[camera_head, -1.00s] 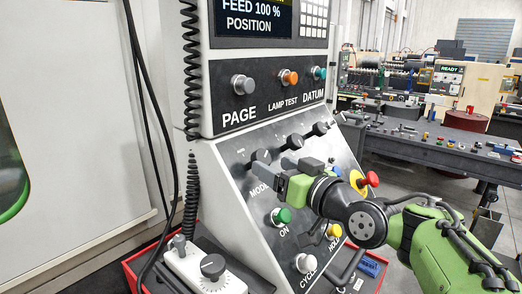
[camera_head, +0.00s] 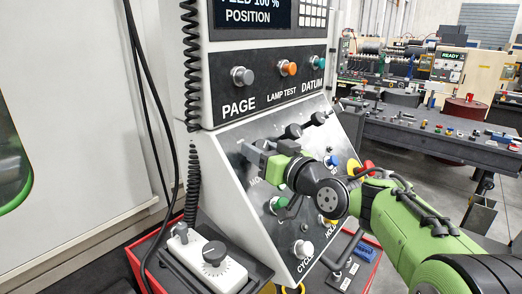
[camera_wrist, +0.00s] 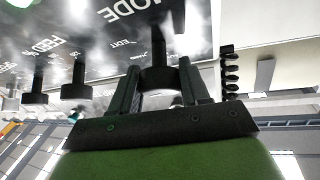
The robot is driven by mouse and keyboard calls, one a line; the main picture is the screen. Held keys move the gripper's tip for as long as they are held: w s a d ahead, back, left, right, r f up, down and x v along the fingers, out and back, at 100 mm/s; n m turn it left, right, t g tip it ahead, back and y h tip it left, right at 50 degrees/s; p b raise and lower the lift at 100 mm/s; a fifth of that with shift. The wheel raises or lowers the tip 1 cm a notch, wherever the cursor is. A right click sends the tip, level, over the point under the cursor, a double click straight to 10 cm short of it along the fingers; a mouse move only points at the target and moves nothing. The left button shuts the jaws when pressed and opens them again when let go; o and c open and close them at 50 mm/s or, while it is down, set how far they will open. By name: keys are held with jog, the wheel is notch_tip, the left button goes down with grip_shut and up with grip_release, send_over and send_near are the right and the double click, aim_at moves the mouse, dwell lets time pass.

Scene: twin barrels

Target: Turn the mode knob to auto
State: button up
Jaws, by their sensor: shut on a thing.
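My gripper (camera_head: 254,152) is at the upper left of the sloped control panel (camera_head: 232,138), over the spot of the mode knob. In the wrist view the dark round mode knob (camera_wrist: 158,76) sits between the two fingers of my gripper (camera_wrist: 158,88), which are shut on it. The MODE lettering (camera_wrist: 120,12) shows near the knob, with small position labels such as EDIT beside it. Part of the knob is hidden by the fingers, and I cannot tell which position it points to.
Other dark knobs (camera_head: 293,131) lie along the panel's top row, close to the gripper. Below are the green ON button (camera_head: 279,203) and a white cycle button (camera_head: 303,249). A handheld pendant (camera_head: 212,262) stands at the lower left. A coiled cable (camera_head: 192,70) hangs left.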

jog(key=shift+f+b, duration=0.1)
jog(key=shift+b, duration=0.2)
jog(key=n+y+b, duration=0.1)
jog(key=n+g+y+b, duration=0.1)
jog(key=n+b, duration=0.1)
jog(key=shift+d+f+n, duration=0.1)
jog(key=shift+f+n, duration=0.1)
jog(key=shift+n, duration=0.1)
jog(key=n+g+y+b, duration=0.1)
jog(key=n+g+y, duration=0.1)
jog(key=n, duration=0.1)
jog(key=shift+w+r+n+b, duration=0.1)
jog(key=shift+n+b, duration=0.2)
jog(key=shift+n, duration=0.1)
jog(key=n+g, duration=0.1)
jog(key=n+g+y+p, duration=0.1)
jog(key=n, duration=0.1)
jog(key=shift+r+n, duration=0.2)
jog(key=shift+n, duration=0.1)
jog(key=n+g+y+p, duration=0.1)
jog(key=n+g+p, duration=0.1)
jog(key=n, duration=0.1)
jog(key=shift+r+p, duration=0.1)
jog(key=shift+p, duration=0.25)
jog(key=shift+n+g+p, duration=1.1)
jog(key=shift+n, duration=0.1)
jog(key=shift+f, duration=0.2)
